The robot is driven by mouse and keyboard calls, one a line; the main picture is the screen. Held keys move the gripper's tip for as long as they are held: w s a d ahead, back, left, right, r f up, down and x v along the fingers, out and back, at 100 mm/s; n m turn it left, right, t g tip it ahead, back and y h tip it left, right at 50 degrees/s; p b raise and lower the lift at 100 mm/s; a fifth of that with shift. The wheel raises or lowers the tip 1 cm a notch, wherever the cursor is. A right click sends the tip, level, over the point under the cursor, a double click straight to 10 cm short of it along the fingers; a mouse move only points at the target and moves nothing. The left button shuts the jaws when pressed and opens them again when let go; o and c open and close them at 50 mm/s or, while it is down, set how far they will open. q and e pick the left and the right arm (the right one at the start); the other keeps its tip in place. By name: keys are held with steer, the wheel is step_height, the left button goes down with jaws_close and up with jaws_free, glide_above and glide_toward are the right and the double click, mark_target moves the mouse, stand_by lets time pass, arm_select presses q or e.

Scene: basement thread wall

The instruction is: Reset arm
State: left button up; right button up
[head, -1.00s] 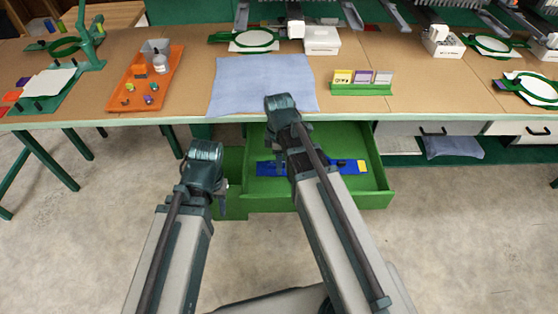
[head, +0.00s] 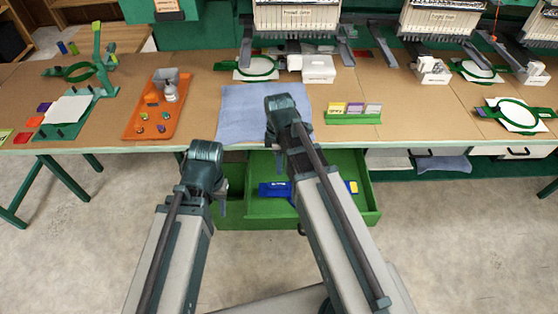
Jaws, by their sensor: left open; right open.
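My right gripper (head: 278,137) is at the end of my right arm, over the front edge of the blue cloth (head: 243,110) in the picture. It is also mostly hidden behind its wrist and seems open and empty. Both arms reach forward, the right one further. Neither gripper visibly holds anything.
The green drawer (head: 365,205) stands open below the tabletop (head: 420,115), with a blue item (head: 272,190) inside, partly behind my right arm. An orange tray (head: 133,121) with small items is at the left. A green card holder (head: 352,119) stands right of the cloth. Embroidery machines (head: 295,18) line the back.

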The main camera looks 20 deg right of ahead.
steer(key=shift+r, duration=0.45)
steer(key=s+a+r+m+h+p, duration=0.1)
steer(key=s+a+r+m+p, duration=0.4)
steer(key=s+a+m, duration=0.4)
steer(key=s+m+p, duration=0.1)
steer(key=s+m, duration=0.1)
steer(key=shift+s+a+r, duration=0.3)
steer(key=shift+a+r, duration=0.05)
steer(key=shift+r, duration=0.05)
steer(key=shift+c, duration=0.3)
stand_by(0.3)
